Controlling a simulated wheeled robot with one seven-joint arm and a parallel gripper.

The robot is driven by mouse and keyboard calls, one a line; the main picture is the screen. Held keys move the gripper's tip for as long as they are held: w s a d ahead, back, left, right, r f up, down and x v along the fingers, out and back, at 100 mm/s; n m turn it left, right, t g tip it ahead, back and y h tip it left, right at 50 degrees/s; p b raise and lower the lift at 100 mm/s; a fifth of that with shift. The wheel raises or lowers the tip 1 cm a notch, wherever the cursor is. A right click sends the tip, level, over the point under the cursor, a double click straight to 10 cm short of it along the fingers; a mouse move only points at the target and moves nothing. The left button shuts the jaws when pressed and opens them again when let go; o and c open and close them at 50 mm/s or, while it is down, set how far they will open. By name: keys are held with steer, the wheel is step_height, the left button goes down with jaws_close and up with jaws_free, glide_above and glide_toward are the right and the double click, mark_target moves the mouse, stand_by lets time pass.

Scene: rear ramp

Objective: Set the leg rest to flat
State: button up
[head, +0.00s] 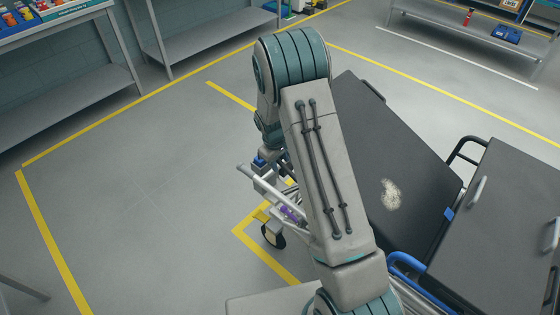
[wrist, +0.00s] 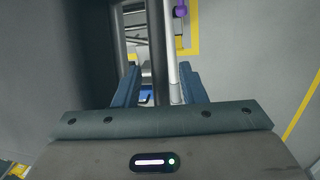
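A stretcher with dark padded sections stands at the right in the head view. Its far section (head: 395,150), seemingly the leg rest, has a pale worn patch; its exact tilt cannot be told, and my arm hides its left side. Silver bars (head: 268,188) of the frame show left of my arm, with a purple part (head: 292,213) among them. In the wrist view my gripper (wrist: 160,92) is open, its two blue fingers apart on either side of a silver bar (wrist: 171,60). I cannot tell whether they touch it. The purple part (wrist: 181,13) shows beyond.
A nearer dark section (head: 500,220) has grey side handles and a blue rail (head: 408,262). A caster wheel (head: 273,235) stands by a yellow floor line. Grey shelves (head: 70,70) line the back left; another bench (head: 480,25) is at the back right. Floor at left is clear.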

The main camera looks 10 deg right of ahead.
steer(key=shift+d+f, duration=0.15)
steer(key=shift+f, duration=0.5)
steer(key=shift+c, duration=0.3)
